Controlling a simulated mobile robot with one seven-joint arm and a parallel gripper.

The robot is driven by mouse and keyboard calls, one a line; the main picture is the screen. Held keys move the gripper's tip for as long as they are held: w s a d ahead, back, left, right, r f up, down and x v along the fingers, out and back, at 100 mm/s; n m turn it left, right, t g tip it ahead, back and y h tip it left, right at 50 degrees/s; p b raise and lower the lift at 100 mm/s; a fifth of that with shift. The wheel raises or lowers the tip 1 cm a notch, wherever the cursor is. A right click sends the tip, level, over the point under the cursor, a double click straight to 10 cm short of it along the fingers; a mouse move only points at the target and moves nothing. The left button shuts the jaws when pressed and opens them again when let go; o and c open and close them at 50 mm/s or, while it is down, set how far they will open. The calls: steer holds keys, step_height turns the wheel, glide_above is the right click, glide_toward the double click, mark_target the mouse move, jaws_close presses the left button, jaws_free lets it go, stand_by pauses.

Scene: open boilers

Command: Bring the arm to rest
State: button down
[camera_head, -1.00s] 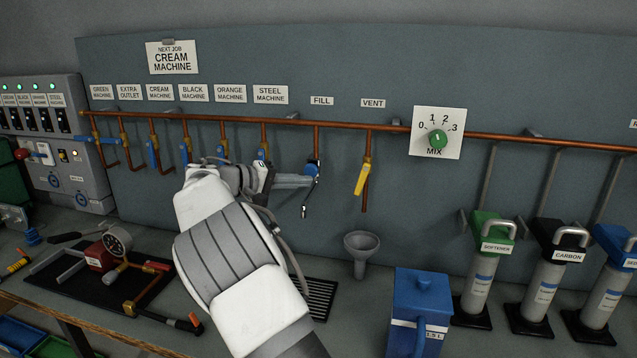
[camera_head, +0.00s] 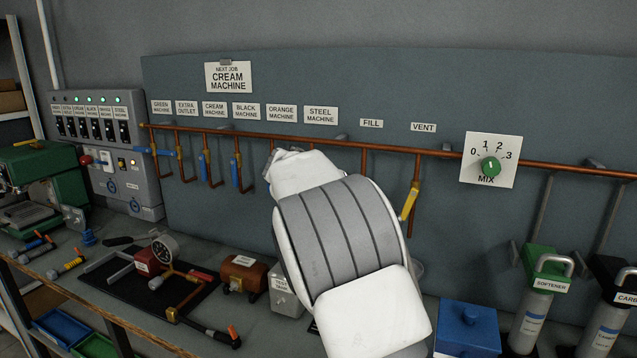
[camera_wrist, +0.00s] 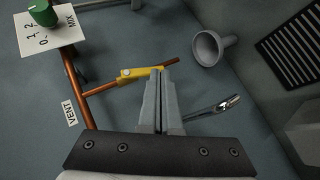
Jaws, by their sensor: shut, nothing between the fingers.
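My gripper (camera_wrist: 160,82) shows in the wrist view with its two grey fingers together and nothing between them. Beyond the fingertips is the yellow vent valve handle (camera_wrist: 140,75) on its copper pipe; I cannot tell whether they touch. In the head view my white and grey arm reaches up over the bench towards the panel and hides the gripper. The vent handle (camera_head: 409,203) shows just right of the arm, under the VENT label (camera_head: 423,127). The arm covers the fill valve and part of the funnel.
A copper pipe (camera_head: 450,154) runs along the panel, with blue-handled valves (camera_head: 204,167) at left. A MIX dial (camera_head: 490,167) is at right. A blue box (camera_head: 467,325), softener canister (camera_head: 540,300) and gauge assembly (camera_head: 163,250) stand on the bench. The funnel (camera_wrist: 209,47) shows in the wrist view.

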steer(key=s+d+g+y, duration=0.1)
steer(key=s+d+y, duration=0.35)
steer(key=s, duration=0.35)
steer(key=s+a+f+m+t+y, duration=0.1)
steer(key=s+a+f+y, duration=0.15)
steer(key=s, duration=1.25)
steer(key=s+a+f+t+y, duration=0.15)
steer(key=s+y, duration=0.25)
steer(key=s, duration=1)
steer(key=w+d+n+t+b, duration=0.2)
steer(key=w+n+t+b, duration=0.1)
steer(key=w, duration=1.1)
steer(key=w+d+n+t+b, duration=0.2)
steer(key=w+n+t, duration=0.4)
steer(key=w, duration=0.8)
steer(key=w+d+n+t+h+b, duration=0.1)
steer(key=w+n+t+b, duration=0.3)
steer(key=w, duration=1)
steer(key=shift+d+r+n, duration=0.25)
steer(key=shift+d+n, duration=0.35)
steer(key=shift+d, duration=0.15)
